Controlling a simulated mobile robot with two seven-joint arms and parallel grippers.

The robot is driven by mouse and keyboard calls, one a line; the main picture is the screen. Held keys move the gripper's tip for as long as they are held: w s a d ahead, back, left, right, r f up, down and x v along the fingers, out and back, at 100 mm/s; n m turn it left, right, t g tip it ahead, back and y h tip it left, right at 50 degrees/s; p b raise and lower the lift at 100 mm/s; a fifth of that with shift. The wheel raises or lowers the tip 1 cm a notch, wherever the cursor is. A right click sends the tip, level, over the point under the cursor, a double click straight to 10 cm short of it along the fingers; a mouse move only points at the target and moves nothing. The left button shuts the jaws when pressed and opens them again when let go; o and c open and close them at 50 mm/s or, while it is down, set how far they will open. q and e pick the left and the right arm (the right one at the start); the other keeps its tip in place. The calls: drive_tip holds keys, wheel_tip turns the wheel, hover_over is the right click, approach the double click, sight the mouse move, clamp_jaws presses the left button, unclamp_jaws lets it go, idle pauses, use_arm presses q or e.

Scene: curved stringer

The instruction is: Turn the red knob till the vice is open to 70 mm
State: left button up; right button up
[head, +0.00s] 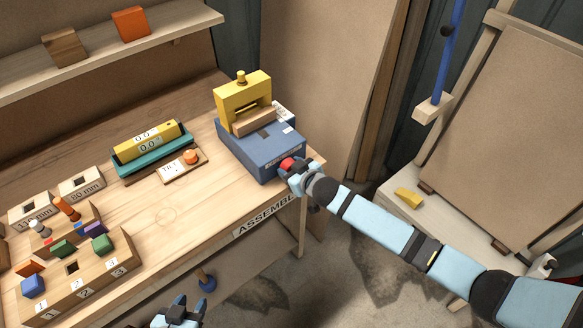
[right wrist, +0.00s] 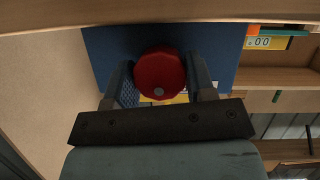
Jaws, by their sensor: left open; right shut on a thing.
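The vice has a blue base (head: 262,148) and a yellow upper part (head: 243,94) with a wooden block (head: 254,121) at its front. It stands at the right end of the bench. The red knob (head: 287,164) is on the front of the base. My right gripper (head: 291,169) is shut on the knob. In the right wrist view the red knob (right wrist: 159,70) sits between the two fingers. My left gripper (head: 180,314) is open and empty at the bottom edge, in front of the bench. I cannot read the opening in mm.
Left of the vice are a teal holder (head: 155,158) with a yellow bar reading 0.0 and a small board (head: 176,170) with an orange knob. A wooden block rack (head: 80,288) with coloured pieces is at the left. The bench middle (head: 170,220) is clear.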

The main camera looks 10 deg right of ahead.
drive_tip(key=shift+f+n+t+h, duration=0.15)
drive_tip(key=shift+n+t+h, duration=0.2)
drive_tip(key=shift+n, duration=0.25)
drive_tip(key=shift+n+t+h+b, duration=0.35)
drive_tip(key=shift+n+h+b, duration=0.2)
drive_tip(key=shift+n+b, duration=0.35)
drive_tip(key=n+t+h+b, duration=0.1)
drive_tip(key=n+b, duration=0.1)
drive_tip(key=n, duration=0.1)
drive_tip(key=shift+a+f+b, duration=0.1)
drive_tip(key=shift+b, duration=0.3)
drive_tip(key=shift+n+t+h+b, duration=0.3)
drive_tip(key=shift+n+t+b, duration=0.2)
drive_tip(key=shift+n+b, duration=0.2)
drive_tip(key=o, duration=0.9)
drive_tip(key=shift+s+r, duration=0.1)
drive_tip(key=shift+r, duration=0.1)
drive_tip(key=shift+o, duration=0.2)
drive_tip(key=shift+f, duration=0.1)
